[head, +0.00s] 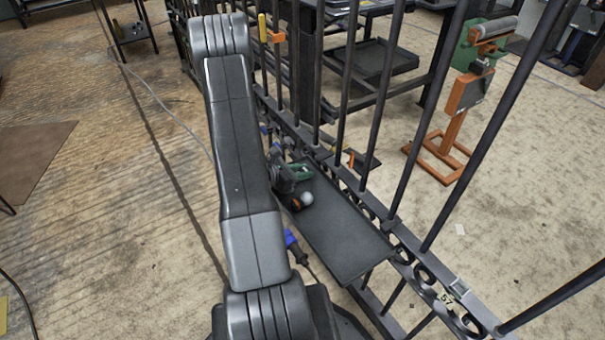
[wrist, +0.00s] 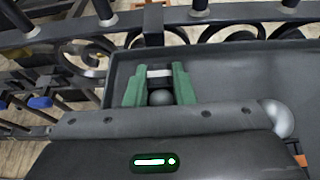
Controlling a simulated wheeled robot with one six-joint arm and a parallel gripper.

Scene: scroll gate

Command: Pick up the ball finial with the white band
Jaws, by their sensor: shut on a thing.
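My gripper, with green fingers, shows in the wrist view (wrist: 159,82) and in the head view (head: 300,171). It is shut on a ball finial with a white band (wrist: 160,73). The finial's dark grey ball lies between the fingers, on the near side of the band. The grip is over one end of the dark tray (wrist: 226,86), which also shows in the head view (head: 340,232). I cannot tell whether the finial touches the tray floor. A paler ball (wrist: 279,119) lies in the tray to the right, partly hidden by my gripper body; it also shows in the head view (head: 305,198).
The tray sits along a black gate (head: 425,268) with upright bars and scrollwork. Blue-handled tools (head: 291,240) are near the tray's left side. An orange stand (head: 455,130) is beyond the gate. The floor at left is mostly open.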

